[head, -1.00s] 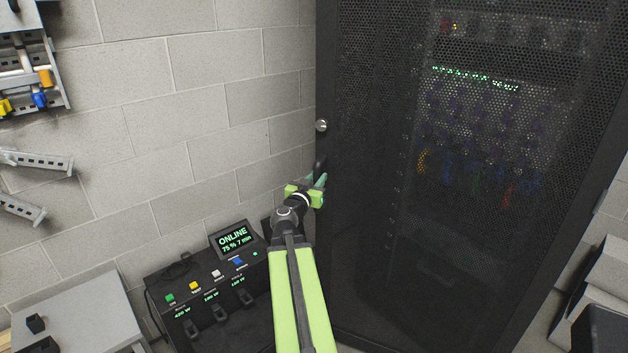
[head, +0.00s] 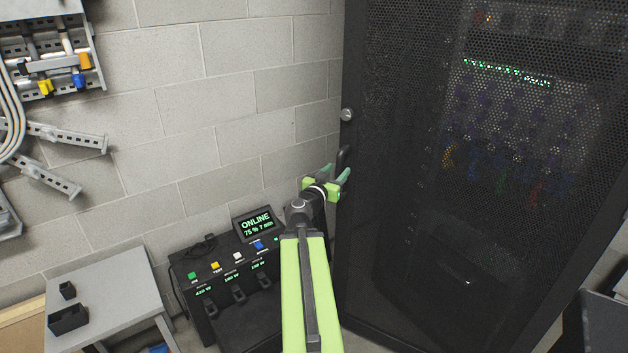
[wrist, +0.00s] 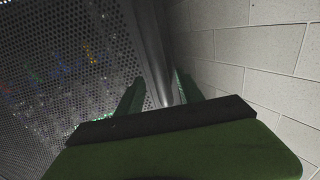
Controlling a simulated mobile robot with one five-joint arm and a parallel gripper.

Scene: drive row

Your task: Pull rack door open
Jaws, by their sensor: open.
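The rack door (head: 420,170) is a black perforated mesh panel at the right of the head view. I cannot tell any gap at its edge. A round silver lock (head: 347,114) sits high on its left edge, with a dark upright handle (head: 343,158) below it. My gripper (head: 338,174) is open with green fingers close to the handle's lower part. In the wrist view, the handle (wrist: 160,75) runs down between the two open fingertips (wrist: 160,92). I cannot tell whether they touch it.
A black power unit (head: 240,285) with an ONLINE screen stands below my arm, by the block wall (head: 230,110). A grey table (head: 110,300) with small black boxes is at lower left. Grey rails (head: 65,135) hang on the left wall.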

